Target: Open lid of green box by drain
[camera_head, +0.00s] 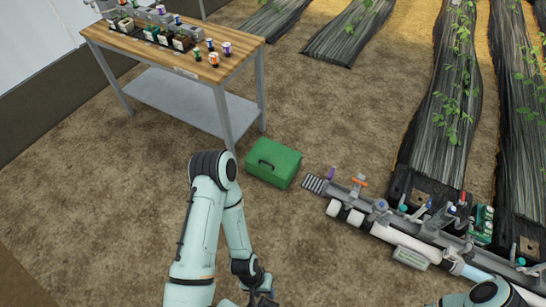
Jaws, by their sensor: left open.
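The green box (273,163) sits on the brown ground near the middle of the head view. Its lid looks closed, with a dark handle (266,164) on it. A ribbed grey grate (313,184), which looks like the drain, lies just right of the box. My left gripper (264,299) is at the bottom edge of the view, well below and apart from the box. It is open, and its tips are partly cut off by the frame. My right arm shows at the bottom right corner, but its gripper is not in view.
A wooden-topped workbench (205,64) with small bottles and boxes stands behind the box; one leg comes down near it. A pipe skid (400,225) with valves runs from the grate to the lower right. Black-covered plant rows (440,110) lie beyond. Bare ground surrounds the box's front and left.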

